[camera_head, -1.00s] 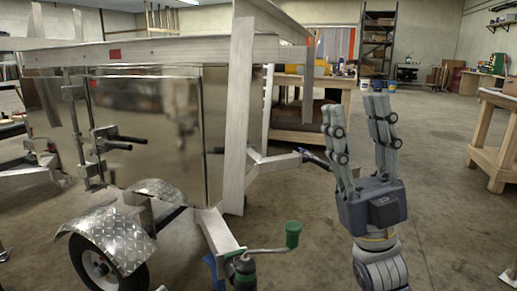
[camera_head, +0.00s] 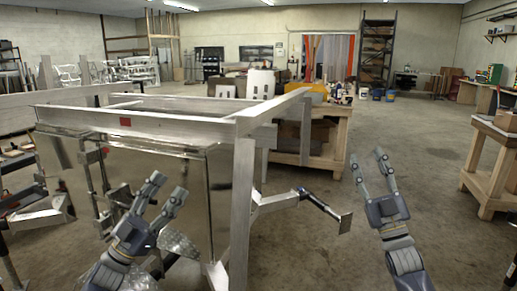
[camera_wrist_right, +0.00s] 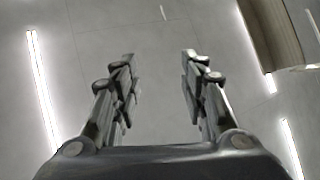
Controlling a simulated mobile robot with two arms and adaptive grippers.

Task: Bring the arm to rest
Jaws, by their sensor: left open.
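My left gripper (camera_head: 162,196) is in the lower left of the head view, open and empty, in front of the trailer's shiny side. My right gripper (camera_head: 368,162) is at the right of the head view, fingers up and apart, with nothing between them. The right wrist view also shows its two open fingers (camera_wrist_right: 160,75) against the ceiling. The aluminium trailer (camera_head: 180,123) fills the left and middle of the head view, with its upright post between my two grippers. The right gripper stands apart from the trailer, over the floor.
A wooden workbench (camera_head: 318,158) with items on it stands behind the trailer. Another wooden bench (camera_head: 490,165) is at the right edge. A jack handle (camera_head: 315,201) sticks out from the trailer toward my right gripper. The concrete floor (camera_head: 425,140) between the benches is clear.

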